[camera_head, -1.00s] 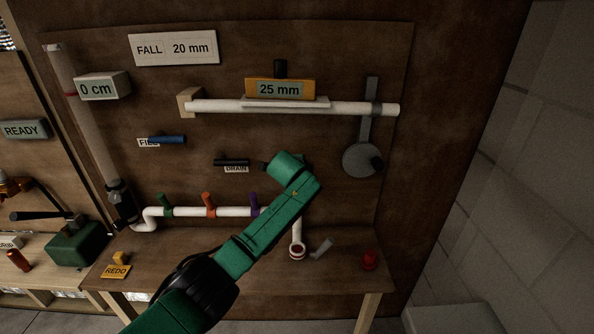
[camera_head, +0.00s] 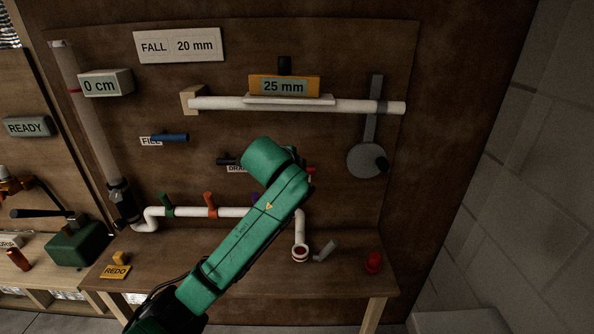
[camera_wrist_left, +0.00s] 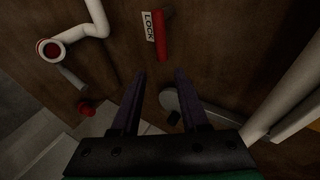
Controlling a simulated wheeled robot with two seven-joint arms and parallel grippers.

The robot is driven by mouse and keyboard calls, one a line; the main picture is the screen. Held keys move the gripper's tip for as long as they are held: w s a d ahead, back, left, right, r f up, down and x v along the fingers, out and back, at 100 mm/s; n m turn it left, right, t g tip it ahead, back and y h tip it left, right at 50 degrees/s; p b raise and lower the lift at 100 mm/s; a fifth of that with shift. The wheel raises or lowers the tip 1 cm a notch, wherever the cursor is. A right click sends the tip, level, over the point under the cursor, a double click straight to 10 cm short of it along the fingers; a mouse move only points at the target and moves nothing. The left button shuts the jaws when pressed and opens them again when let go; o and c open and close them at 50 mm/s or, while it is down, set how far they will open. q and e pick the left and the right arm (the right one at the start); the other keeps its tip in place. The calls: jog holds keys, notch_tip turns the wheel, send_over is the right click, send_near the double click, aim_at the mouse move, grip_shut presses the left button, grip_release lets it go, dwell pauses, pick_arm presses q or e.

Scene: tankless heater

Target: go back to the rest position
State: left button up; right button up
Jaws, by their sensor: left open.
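My left arm, green, comes in from the bottom left in the head view and reaches up in front of the board. Its gripper is hidden behind the arm there. In the left wrist view my left gripper (camera_wrist_left: 161,74) has its two dark fingers apart with nothing between them. A red handle (camera_wrist_left: 160,35) with a LOCK label (camera_wrist_left: 148,27) lies beyond the fingertips. A grey disc lever (camera_wrist_left: 170,100) shows behind and between the fingers. The red handle's end also shows beside my arm in the head view (camera_head: 311,170). My right gripper is in neither view.
The board carries a level with a 25 mm display (camera_head: 284,87) on a white pipe (camera_head: 365,106), and a blue FILL handle (camera_head: 171,137). Green (camera_head: 166,204) and orange (camera_head: 210,204) valves sit lower. A red object (camera_head: 373,262) and grey cylinder (camera_head: 326,250) are on the bench (camera_head: 210,265).

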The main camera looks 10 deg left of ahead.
pick_arm(q)
jog(key=s+a+f+n+g, duration=0.15)
jog(key=s+f+n, duration=0.25)
jog(key=s+f, duration=0.45)
jog(key=s+f+n+g, duration=0.3)
jog(key=s+f, duration=0.3)
jog(key=f, duration=0.5)
jog(key=s+a+f+n+g, duration=0.25)
jog(key=s+f+n, duration=0.2)
jog(key=s, duration=0.55)
jog(key=s+a+f+n+g, duration=0.1)
jog(key=s+a+f+n, duration=0.35)
jog(key=s, duration=0.55)
notch_tip(320, 180, down, 24)
jog(key=s+m+g, duration=0.1)
jog(key=s, duration=0.1)
jog(key=s+a+f+g, duration=0.1)
jog(key=s+a+f, duration=0.1)
jog(key=s+f, duration=1.1)
jog(key=s, duration=0.3)
jog(key=shift+s+f+m, duration=0.15)
jog(key=shift+m, duration=0.15)
jog(key=shift+a, duration=0.1)
